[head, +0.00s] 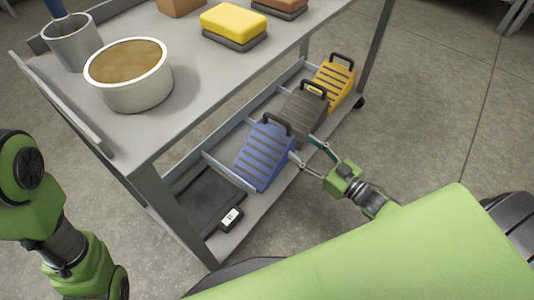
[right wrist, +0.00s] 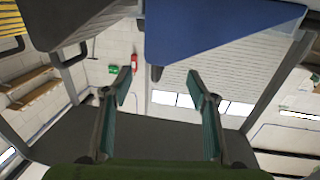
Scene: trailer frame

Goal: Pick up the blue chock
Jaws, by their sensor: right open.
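The blue chock (head: 262,160), a ribbed wedge with a dark handle on top, stands on the cart's lower shelf at the near end of a row of chocks. My right gripper (head: 306,149) is open and empty at its right side. One finger is close to the chock's right edge; I cannot tell whether it touches. In the right wrist view the blue chock (right wrist: 215,32) fills the top, beyond the two spread fingertips (right wrist: 159,80), with nothing between them. Of my left arm only links show at the left; its gripper is out of view.
A grey chock (head: 303,117) and a yellow chock (head: 335,84) stand beyond the blue one. A dark mat with a small tagged device (head: 231,218) lies on the near side. The upper shelf holds a pot (head: 130,93) and a yellow sponge-like block (head: 233,21). Floor to the right is clear.

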